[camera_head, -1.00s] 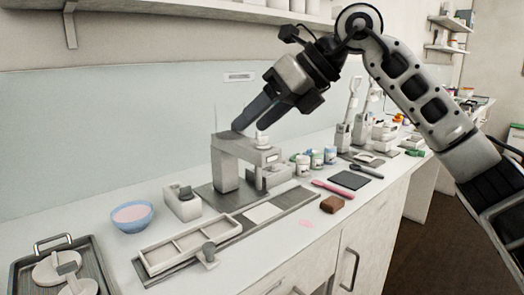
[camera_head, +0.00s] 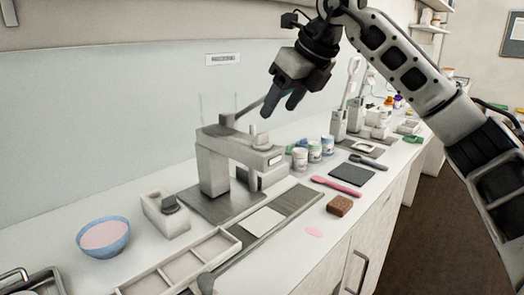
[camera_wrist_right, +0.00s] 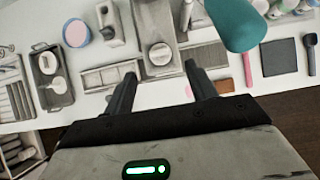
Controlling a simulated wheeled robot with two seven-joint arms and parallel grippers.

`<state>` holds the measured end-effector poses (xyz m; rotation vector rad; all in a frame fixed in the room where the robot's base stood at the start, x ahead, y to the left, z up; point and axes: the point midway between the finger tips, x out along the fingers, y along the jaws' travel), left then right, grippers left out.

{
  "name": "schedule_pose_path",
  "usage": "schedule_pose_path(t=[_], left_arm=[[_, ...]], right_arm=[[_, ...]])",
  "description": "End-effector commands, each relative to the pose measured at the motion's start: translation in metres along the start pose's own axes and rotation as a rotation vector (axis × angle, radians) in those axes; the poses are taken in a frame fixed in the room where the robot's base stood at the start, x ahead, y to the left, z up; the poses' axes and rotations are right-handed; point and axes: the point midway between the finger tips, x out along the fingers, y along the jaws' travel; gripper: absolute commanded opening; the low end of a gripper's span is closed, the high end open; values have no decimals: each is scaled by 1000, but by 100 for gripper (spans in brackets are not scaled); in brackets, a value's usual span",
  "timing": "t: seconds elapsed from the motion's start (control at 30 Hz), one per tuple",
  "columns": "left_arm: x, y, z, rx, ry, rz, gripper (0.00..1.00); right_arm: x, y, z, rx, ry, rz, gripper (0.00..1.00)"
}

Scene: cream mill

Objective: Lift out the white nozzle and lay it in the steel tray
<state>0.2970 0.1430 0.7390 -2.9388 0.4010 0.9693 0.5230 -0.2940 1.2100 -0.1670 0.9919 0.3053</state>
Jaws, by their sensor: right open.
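My right gripper (camera_head: 281,106) is open and empty above the white mill (camera_head: 215,160), its fingers pointing down. A small white upright piece (camera_head: 253,131), which may be the nozzle, stands on top of the mill arm, just below and left of the fingertips. In the right wrist view a round white cap (camera_wrist_right: 160,54) on the mill lies ahead between my open fingers (camera_wrist_right: 160,74), apart from them. The steel tray (camera_head: 52,272) is cut off at the lower left of the head view. The wrist view shows the tray (camera_wrist_right: 66,88) with round white parts in it.
A blue bowl (camera_head: 104,254), a divided box (camera_head: 240,238), small jars (camera_head: 314,150), a pink spatula (camera_head: 336,187) and a brown block (camera_head: 340,206) share the counter. A grey lever (camera_head: 249,108) rises from the mill. A blurred teal object (camera_wrist_right: 236,22) fills the wrist view's upper right.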

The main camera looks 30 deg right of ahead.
Motion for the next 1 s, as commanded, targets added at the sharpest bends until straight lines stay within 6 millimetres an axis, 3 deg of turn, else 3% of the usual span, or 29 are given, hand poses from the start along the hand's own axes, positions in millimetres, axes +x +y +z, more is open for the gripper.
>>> schedule_pose_path(t=[0.1,0.37,0.6,0.9,1.0], left_arm=[[0,0,-2,0,2,0,35],[-1,0,-6,4,4,-2,35],[-2,-1,-8,12,0,-6,35],[-1,-1,-6,15,-3,-7,35],[-1,-2,-6,15,-4,-7,35]], right_arm=[[17,0,0,0,1,1,56],[37,1,0,-1,3,0,56],[70,3,0,-1,1,1,56],[77,3,0,0,-3,1,56],[77,2,0,0,-2,1,31]])
